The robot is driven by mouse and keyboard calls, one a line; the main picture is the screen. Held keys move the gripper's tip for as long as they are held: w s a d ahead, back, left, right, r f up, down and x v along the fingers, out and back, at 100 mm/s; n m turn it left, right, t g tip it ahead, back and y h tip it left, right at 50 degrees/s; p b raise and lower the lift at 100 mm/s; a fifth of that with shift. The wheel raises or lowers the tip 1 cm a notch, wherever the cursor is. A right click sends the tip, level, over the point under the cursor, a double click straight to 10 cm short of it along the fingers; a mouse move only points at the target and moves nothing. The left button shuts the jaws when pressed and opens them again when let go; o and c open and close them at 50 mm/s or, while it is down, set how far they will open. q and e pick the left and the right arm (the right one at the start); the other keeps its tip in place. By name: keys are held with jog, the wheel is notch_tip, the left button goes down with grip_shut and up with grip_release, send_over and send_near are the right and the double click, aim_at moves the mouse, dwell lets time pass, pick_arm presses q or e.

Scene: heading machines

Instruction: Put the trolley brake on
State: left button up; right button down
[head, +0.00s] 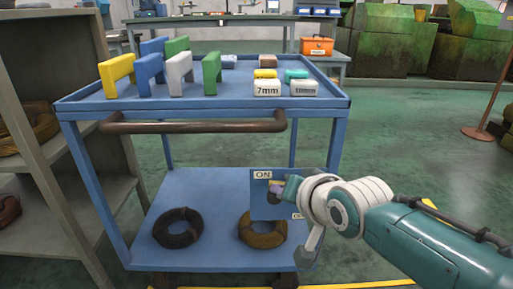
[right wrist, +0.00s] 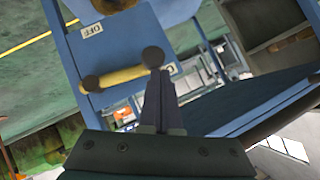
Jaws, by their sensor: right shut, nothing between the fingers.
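The blue trolley (head: 205,118) stands in front of me, with a brown handle bar (head: 190,127) on its near side. A blue brake plate (head: 260,204) hangs at its right near corner, with an ON label (head: 262,174) at the upper left and a partly hidden OFF label at the lower right. My right gripper (head: 277,188) is shut and empty in front of this plate, covering much of it. My left gripper is not in view.
Coloured blocks (head: 180,72) and several size-marked pieces (head: 267,87) stand on the trolley top. Two wire coils (head: 178,228) lie on its lower shelf. A grey rack (head: 70,200) is close on the left. Green floor (head: 410,130) is open on the right.

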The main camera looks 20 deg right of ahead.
jog(key=shift+a+f+b, duration=0.15)
jog(key=shift+f+b, duration=0.2)
jog(key=shift+f, duration=0.35)
jog(key=shift+s+f, duration=0.1)
jog(key=shift+f, duration=0.15)
jog(key=shift+r, duration=0.1)
jog(key=s+r+p, duration=0.8)
jog(key=r+p, duration=0.2)
jog(key=p, duration=0.2)
jog(key=shift+a+r, duration=0.2)
jog(key=shift+a, duration=0.15)
